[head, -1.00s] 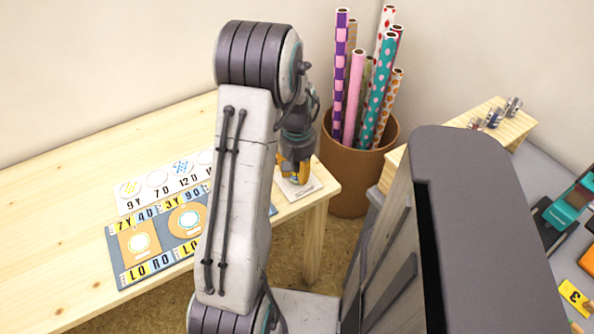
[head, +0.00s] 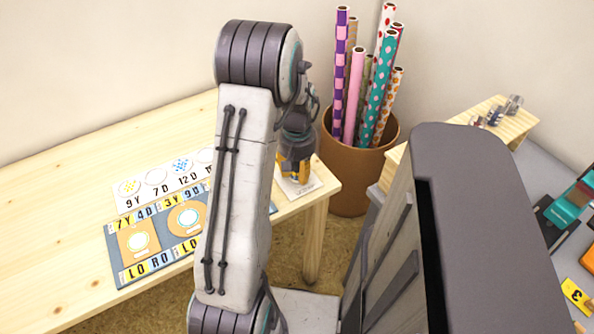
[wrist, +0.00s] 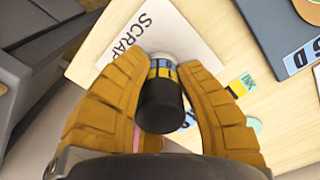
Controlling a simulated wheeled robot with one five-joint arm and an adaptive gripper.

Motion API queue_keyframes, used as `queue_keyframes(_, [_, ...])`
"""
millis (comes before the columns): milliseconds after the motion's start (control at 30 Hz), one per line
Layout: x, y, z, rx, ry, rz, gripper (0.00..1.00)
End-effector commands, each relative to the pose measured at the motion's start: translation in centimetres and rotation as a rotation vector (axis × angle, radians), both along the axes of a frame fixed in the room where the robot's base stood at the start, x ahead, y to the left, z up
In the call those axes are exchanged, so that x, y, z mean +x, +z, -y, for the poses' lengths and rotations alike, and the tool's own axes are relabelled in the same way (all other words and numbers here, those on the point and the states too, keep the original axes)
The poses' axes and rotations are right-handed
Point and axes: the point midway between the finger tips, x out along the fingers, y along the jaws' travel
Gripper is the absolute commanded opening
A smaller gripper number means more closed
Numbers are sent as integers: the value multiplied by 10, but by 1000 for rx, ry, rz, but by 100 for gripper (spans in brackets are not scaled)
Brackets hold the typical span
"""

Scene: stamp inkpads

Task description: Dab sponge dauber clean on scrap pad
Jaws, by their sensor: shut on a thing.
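My gripper (wrist: 160,88) is shut on the sponge dauber (wrist: 160,105), with one orange finger on each side. The dauber has a black body, a yellow and blue banded collar and a pale end pointing at the scrap pad. The white scrap pad (wrist: 185,35), lettered "SCRAP", lies on the wooden table beneath. Whether the pale end touches the pad cannot be told. In the head view my gripper (head: 296,172) is over the scrap pad (head: 312,187) at the table's right corner; the dauber is hard to make out there.
A blue-grey mat (head: 117,243) with orange shapes and lettered labels lies left on the wooden table (head: 60,200), beside a white card (head: 140,202) with circles. A brown bin (head: 350,190) of patterned rolls stands behind the corner. A grey surface with several items is at right.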

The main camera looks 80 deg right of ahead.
Motion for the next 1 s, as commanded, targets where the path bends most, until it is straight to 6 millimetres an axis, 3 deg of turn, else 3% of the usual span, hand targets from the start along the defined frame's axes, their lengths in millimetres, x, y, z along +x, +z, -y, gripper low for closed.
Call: queue_keyframes(1000, [0, 11, 0, 0, 0, 0, 0])
